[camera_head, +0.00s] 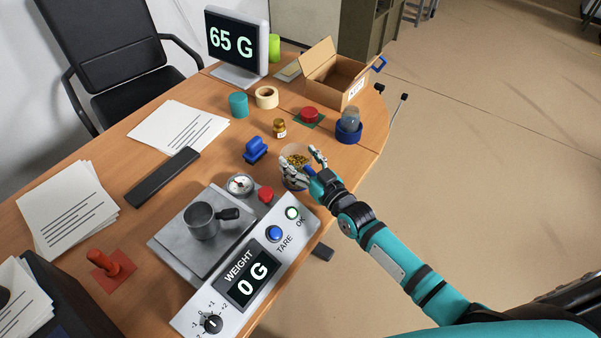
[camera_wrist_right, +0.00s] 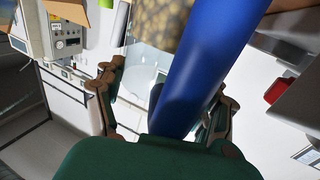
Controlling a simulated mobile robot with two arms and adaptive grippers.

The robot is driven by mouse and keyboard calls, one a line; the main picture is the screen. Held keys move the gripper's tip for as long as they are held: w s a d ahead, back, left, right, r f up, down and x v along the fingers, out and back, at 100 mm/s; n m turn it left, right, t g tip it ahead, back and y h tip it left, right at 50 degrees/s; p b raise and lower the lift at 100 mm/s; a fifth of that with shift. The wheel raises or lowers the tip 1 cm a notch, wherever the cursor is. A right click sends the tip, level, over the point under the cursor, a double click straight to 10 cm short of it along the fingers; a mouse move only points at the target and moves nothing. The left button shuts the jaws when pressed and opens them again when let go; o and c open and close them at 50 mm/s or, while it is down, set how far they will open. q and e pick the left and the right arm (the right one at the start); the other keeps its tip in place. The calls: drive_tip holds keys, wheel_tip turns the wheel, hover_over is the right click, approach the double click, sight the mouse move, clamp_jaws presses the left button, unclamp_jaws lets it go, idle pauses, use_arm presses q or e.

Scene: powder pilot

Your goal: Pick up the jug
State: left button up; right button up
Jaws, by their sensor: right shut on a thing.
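The jug (camera_head: 294,160) is clear, with gold-brown granules inside and a blue handle. It is near the front edge of the desk, just past the weighing scale. My right gripper (camera_head: 306,167) is shut on its blue handle. In the right wrist view the granules (camera_wrist_right: 158,22) show at the top, and the blue handle (camera_wrist_right: 200,75) runs down between the fingers. I cannot tell whether the jug touches the desk. My left gripper is not in view.
The scale (camera_head: 172,262) reads 0 G and carries a grey metal cup (camera_head: 203,221) with a dark handle. A monitor (camera_head: 236,47) shows 65 G. A blue stamp (camera_head: 256,150), small jar (camera_head: 279,128), red button (camera_head: 309,114) and open cardboard box (camera_head: 330,84) stand beyond the jug.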

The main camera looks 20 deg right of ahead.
drive_tip(key=shift+r, duration=0.2)
drive_tip(key=shift+c, duration=0.2)
wheel_tip(320, 180, up, 10)
drive_tip(key=shift+p, duration=0.4)
drive_tip(key=shift+f, duration=0.1)
drive_tip(key=o, duration=1.2)
drive_tip(key=shift+c, duration=0.2)
drive_tip(key=c, duration=1.1)
drive_tip(key=shift+c, duration=0.5)
